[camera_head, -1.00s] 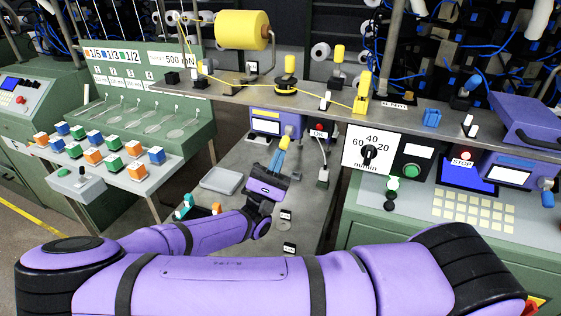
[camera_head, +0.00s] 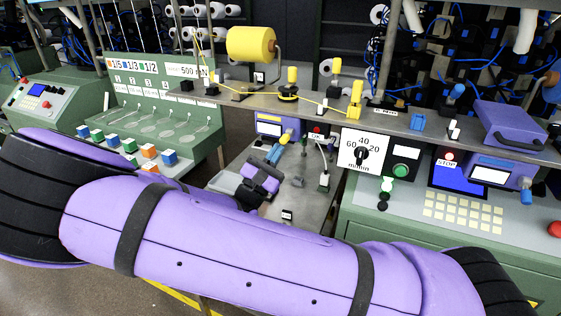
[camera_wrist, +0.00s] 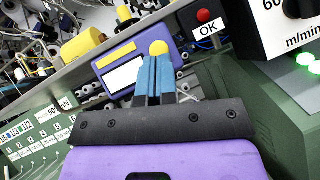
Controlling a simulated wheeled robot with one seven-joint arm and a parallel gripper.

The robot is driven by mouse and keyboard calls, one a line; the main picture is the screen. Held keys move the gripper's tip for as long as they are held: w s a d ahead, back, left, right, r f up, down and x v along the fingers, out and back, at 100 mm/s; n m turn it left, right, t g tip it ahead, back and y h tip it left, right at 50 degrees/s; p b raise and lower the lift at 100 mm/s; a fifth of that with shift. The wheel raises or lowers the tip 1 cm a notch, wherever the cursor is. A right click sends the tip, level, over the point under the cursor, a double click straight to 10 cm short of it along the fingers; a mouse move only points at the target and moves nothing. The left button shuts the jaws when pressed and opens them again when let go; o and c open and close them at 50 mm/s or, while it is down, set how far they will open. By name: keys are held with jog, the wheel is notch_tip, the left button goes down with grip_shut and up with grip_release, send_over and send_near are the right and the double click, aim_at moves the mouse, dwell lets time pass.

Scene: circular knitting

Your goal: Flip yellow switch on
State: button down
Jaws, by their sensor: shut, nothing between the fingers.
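The yellow switch is a yellow-knobbed lever (camera_head: 286,136) at the right side of a small purple box with a screen (camera_head: 268,128), under the grey shelf. In the wrist view its round yellow knob (camera_wrist: 158,48) shows just beyond my fingertips. My gripper (camera_head: 276,152) is shut and empty, its blue fingers pointing at the knob from the front. In the wrist view the shut fingers (camera_wrist: 154,72) cover the lever below the knob. I cannot tell whether they touch it.
A red button marked OK (camera_head: 317,128) is right of the box. A grey shelf (camera_head: 390,121) with a yellow spool (camera_head: 251,43) runs above. A dial panel (camera_head: 361,152) stands to the right. The grey tabletop (camera_head: 308,199) has some free room.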

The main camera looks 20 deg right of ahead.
jog(key=r+y, duration=0.1)
jog(key=r+n+y, duration=0.1)
jog(key=y, duration=0.1)
jog(key=shift+s+a+g, duration=0.1)
jog(key=shift+s+g, duration=0.05)
jog(key=shift+g, duration=0.25)
jog(key=shift+r, duration=0.35)
jog(key=shift+a, duration=0.15)
